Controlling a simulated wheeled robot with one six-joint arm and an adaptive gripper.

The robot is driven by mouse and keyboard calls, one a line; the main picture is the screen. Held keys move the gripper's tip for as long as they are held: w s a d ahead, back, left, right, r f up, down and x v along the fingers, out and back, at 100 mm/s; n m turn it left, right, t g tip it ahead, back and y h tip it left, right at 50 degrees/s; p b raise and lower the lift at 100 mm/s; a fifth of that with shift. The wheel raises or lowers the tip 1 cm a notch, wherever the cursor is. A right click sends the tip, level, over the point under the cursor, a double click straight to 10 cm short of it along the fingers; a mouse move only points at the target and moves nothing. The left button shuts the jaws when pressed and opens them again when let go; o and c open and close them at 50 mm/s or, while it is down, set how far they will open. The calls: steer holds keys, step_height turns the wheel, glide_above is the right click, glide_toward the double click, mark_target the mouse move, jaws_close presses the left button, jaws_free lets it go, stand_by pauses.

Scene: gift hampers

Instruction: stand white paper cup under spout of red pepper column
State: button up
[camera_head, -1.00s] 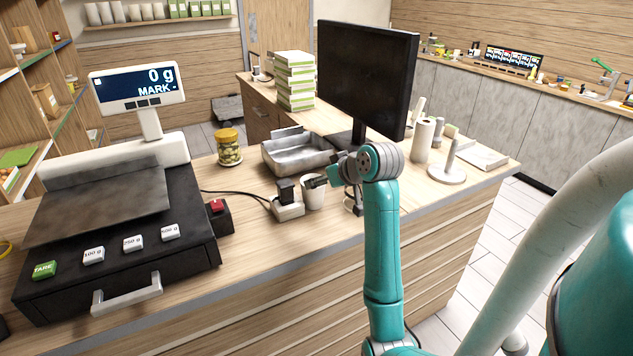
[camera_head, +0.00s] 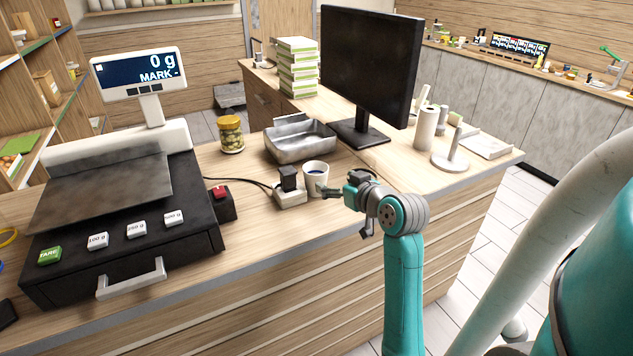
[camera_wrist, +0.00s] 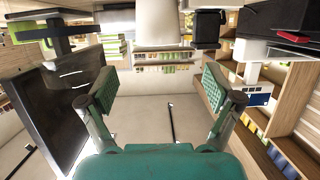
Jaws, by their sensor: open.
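The white paper cup (camera_head: 316,181) stands upright on the wooden counter, with something dark inside. My gripper (camera_head: 345,207) is just right of the cup and on its near side in the head view, with its fingers spread and nothing held. In the wrist view, which looks upside down, my gripper (camera_wrist: 158,86) is open, and a white shape that looks like the cup (camera_wrist: 158,24) is at the top centre, beyond the fingertips. I cannot make out a red pepper column or its spout in either view.
A white block with a black plug (camera_head: 290,190) stands close left of the cup. A metal tray (camera_head: 300,145), a jar (camera_head: 231,136) and a monitor (camera_head: 370,66) are behind. The scale (camera_head: 120,220) fills the left. The far counter (camera_head: 500,90) holds many small items.

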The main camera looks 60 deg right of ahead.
steer(key=h, duration=0.1)
glide_toward(310, 165)
steer(key=shift+t, duration=0.4)
steer(key=x, duration=0.4)
steer(key=shift+d+f, duration=0.2)
steer(key=shift+f, duration=0.1)
steer(key=c, duration=0.7)
